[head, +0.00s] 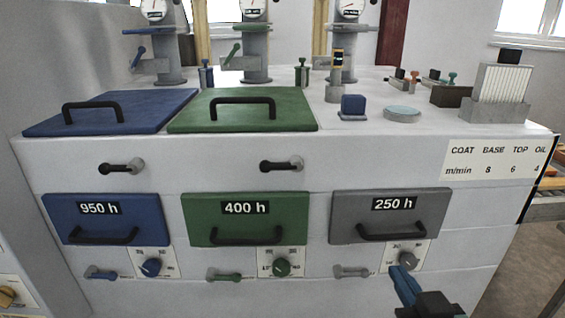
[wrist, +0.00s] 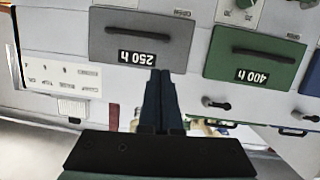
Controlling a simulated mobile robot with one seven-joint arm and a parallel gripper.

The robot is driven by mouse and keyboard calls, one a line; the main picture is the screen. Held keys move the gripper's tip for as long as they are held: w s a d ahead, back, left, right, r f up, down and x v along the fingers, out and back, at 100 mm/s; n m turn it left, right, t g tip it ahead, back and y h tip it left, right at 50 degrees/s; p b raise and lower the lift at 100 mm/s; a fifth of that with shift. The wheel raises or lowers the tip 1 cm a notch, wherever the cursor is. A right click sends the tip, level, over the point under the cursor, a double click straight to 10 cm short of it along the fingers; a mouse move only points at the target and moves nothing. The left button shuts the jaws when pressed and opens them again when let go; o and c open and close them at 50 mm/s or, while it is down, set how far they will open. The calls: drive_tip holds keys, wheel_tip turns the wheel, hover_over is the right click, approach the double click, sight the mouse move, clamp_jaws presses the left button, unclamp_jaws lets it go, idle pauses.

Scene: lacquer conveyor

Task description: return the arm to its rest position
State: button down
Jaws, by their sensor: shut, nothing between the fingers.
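My gripper (head: 398,270) shows at the lower right of the head view, with blue fingers on a dark body. Its fingertips appear just below the grey dial (head: 408,260) under the grey 250 h drawer (head: 388,214). I cannot tell whether they touch the panel. In the wrist view, which is upside down, the fingers (wrist: 160,74) are together with nothing between them. Their tips overlap the edge of the 250 h drawer (wrist: 115,38) in the picture. The rest of my arm is out of view.
The white cabinet also has a blue 950 h drawer (head: 108,218) and a green 400 h drawer (head: 245,218), with handles and dials. Blue (head: 150,98) and green (head: 200,112) lids lie on top. A speed plate (head: 497,160) is at the right. Grey floor (head: 520,270) shows at lower right.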

drive_tip(key=s+a+r+t+p, duration=0.1)
drive_tip(key=a+r+t, duration=0.4)
drive_tip(key=r, duration=0.9)
drive_tip(key=a+r+t+p, duration=0.15)
drive_tip(key=a+r, duration=0.45)
drive_tip(key=r, duration=0.8)
drive_tip(key=s+a+r+t, duration=0.6)
drive_tip(key=s+r, duration=0.3)
drive_tip(key=r, duration=0.4)
drive_tip(key=shift+s+a+r+y+p, duration=0.3)
drive_tip(key=shift+s+a+r+p, duration=0.05)
drive_tip(key=shift+a, duration=0.2)
